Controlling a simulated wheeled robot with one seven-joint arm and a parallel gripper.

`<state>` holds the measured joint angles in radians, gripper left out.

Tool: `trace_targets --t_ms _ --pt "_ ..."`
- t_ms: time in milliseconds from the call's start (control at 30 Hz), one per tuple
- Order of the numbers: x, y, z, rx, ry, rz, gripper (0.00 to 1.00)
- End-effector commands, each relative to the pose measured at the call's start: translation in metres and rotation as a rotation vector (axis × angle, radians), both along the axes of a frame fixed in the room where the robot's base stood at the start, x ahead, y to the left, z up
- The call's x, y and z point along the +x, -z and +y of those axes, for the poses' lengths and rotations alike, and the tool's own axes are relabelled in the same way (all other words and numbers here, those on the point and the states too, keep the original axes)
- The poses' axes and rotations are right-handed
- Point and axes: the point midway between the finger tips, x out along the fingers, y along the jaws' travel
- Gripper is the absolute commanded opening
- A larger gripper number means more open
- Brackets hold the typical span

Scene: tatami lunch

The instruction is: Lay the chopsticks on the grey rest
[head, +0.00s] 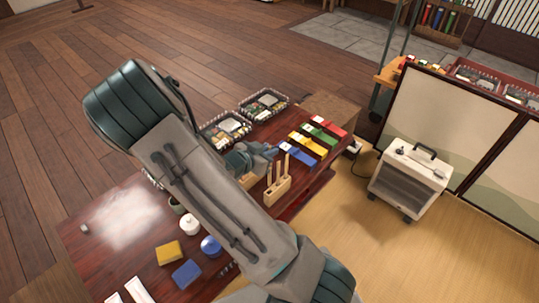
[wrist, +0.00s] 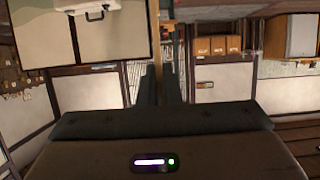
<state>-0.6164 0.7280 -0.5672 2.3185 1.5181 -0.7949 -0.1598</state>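Pale wooden sticks, which look like the chopsticks, stand upright in a slotted wooden holder (head: 277,191) at the right side of the dark red table in the head view. My gripper (head: 270,151) is just above and behind the holder, pointing right. In the wrist view its two dark fingers (wrist: 161,85) stand a narrow gap apart, with background between them and nothing seen held. I cannot tell whether a fingertip touches a stick. A small grey block (head: 84,229), possibly the rest, lies at the table's left end. My arm hides the table's middle.
Blue, yellow, green and red packets (head: 309,143) lie beyond the holder. Filled lunch trays (head: 264,104) stand at the back. A white pot (head: 190,225), a blue round thing (head: 210,246), and yellow (head: 168,253) and blue (head: 186,274) blocks stand near the front. The left table top is mostly clear.

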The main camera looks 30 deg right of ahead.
Motion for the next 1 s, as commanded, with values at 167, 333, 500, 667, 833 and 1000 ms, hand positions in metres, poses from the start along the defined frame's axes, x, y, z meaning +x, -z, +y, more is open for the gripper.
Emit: trace_targets --t_ms 167,333,500,667,833,1000 --pt "0.0 -0.014 0.0 0.0 0.0 0.0 0.0" --pt "0.0 -0.023 0.0 0.0 0.0 0.0 0.0" --pt "0.0 -0.033 0.0 0.0 0.0 0.0 0.0" --pt "0.0 -0.042 0.0 0.0 0.0 0.0 0.0" --pt "0.0 -0.052 0.0 0.0 0.0 0.0 0.0" --pt "0.0 -0.062 0.0 0.0 0.0 0.0 0.0"
